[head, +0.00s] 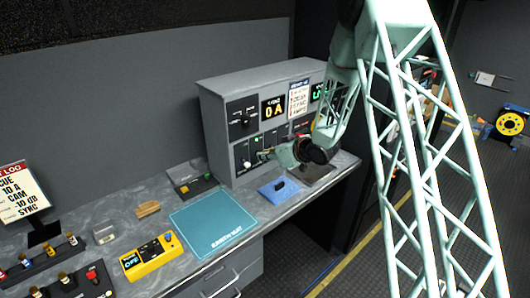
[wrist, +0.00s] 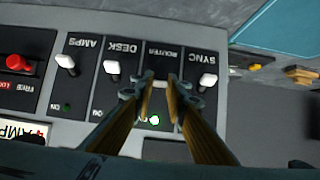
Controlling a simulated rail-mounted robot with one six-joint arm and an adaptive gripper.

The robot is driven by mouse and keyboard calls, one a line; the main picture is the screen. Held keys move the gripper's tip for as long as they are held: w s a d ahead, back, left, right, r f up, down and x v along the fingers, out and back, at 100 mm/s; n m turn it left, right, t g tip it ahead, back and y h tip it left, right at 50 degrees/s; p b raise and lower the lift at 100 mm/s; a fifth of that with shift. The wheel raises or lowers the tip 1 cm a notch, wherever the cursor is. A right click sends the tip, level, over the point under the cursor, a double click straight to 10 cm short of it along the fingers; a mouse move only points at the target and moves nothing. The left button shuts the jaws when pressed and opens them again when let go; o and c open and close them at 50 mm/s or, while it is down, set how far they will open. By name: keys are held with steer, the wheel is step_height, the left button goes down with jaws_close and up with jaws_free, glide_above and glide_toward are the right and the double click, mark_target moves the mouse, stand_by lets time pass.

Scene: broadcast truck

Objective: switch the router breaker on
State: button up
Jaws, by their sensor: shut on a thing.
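In the wrist view, upside down, a row of breakers labelled AMPS, DESK, ROUTER and SYNC sits on a grey panel. My gripper (wrist: 159,80) is shut on the white lever of the router breaker (wrist: 161,56), between its two fingertips. The lever is mostly hidden by the fingers. A lamp (wrist: 154,120) below the router lever in the picture glows bright green-white. The levers of AMPS (wrist: 64,62), DESK (wrist: 111,68) and SYNC (wrist: 207,80) stand beside it. In the head view my gripper (head: 266,154) reaches the front of the grey cabinet (head: 215,118).
A red knob (wrist: 17,63) is beside the AMPS breaker. On the desk are a teal mat (head: 212,218), a blue pad (head: 279,190), a yellow box (head: 150,257) and a small button box (head: 193,182). The mat is bare.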

steer(key=shift+w+r+g+h+p, duration=0.15)
steer(key=shift+r+g+h+p, duration=0.35)
steer(key=shift+p, duration=1.4)
steer(key=shift+f, duration=0.15)
steer(key=o, duration=0.9)
steer(key=shift+a, duration=0.1)
steer(key=shift+c, duration=0.2)
steer(key=v, duration=1.2)
steer(key=shift+w, duration=0.1)
